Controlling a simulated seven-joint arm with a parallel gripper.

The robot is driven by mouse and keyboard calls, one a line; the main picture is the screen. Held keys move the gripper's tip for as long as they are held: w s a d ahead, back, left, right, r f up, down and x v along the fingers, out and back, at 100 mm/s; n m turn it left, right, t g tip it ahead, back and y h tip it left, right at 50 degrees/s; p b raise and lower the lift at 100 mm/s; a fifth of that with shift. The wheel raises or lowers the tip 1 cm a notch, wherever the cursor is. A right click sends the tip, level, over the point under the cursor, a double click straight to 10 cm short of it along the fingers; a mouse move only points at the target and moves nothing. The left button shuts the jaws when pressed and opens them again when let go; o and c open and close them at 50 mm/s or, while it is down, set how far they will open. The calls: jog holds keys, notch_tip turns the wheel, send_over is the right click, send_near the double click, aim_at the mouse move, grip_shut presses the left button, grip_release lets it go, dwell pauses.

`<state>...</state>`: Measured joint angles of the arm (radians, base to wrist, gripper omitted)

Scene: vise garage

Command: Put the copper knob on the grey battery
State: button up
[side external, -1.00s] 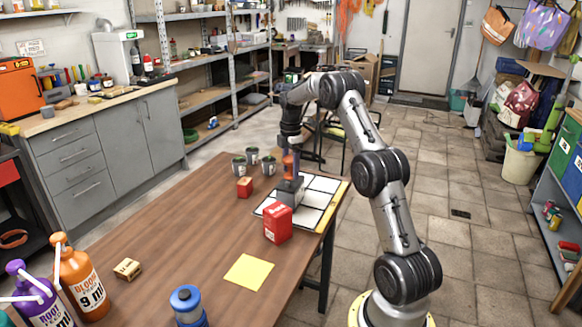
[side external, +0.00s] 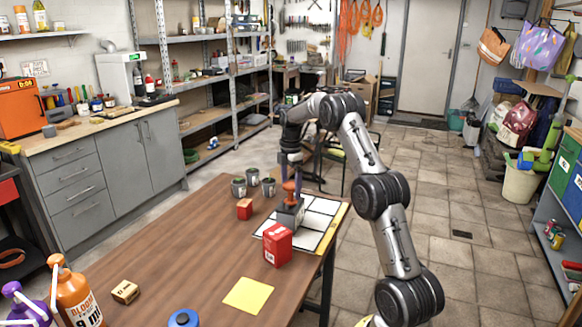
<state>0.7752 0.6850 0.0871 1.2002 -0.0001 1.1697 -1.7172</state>
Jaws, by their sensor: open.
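The copper knob (side external: 289,190) stands upright on top of the grey battery (side external: 289,215) and appears to touch it. The battery sits on the left part of the white tiled board, close behind the red box. My gripper (side external: 291,180) is open, pointing down directly over the knob. Its fingers are small and partly hidden, so I cannot tell whether they still touch the knob's sides.
The red box (side external: 277,245) stands in front of the battery. A small red block (side external: 244,209) and several dark cups (side external: 252,177) are to the left. A yellow sheet (side external: 248,295) lies nearer. The table's left middle (side external: 190,250) is clear.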

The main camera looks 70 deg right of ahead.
aim_at(291, 184)
notch_tip(291, 184, up, 11)
jog(key=s+a+r+m+t, duration=0.1)
jog(key=s+a+r+m, duration=0.15)
jog(key=a, duration=0.55)
jog(key=s+a+r+m+t+h, duration=0.1)
jog(key=a+r, duration=0.3)
jog(key=a, duration=0.4)
jog(key=s+a+r+m+t, duration=0.1)
jog(key=s+a+r+m, duration=0.15)
jog(key=a, duration=0.55)
jog(key=s+a+f+m+t, duration=0.1)
jog(key=s+a+f+m, duration=0.1)
jog(key=s+a, duration=0.5)
jog(key=s+a+f+m+t+y, duration=0.1)
jog(key=s+a+f+m, duration=0.1)
jog(key=s+a+f, duration=0.3)
jog(key=s+a, duration=0.2)
jog(key=s, duration=0.2)
jog(key=shift+s+f+m+t, duration=0.25)
jog(key=shift+f+m+t, duration=0.05)
jog(key=shift+m, duration=0.1)
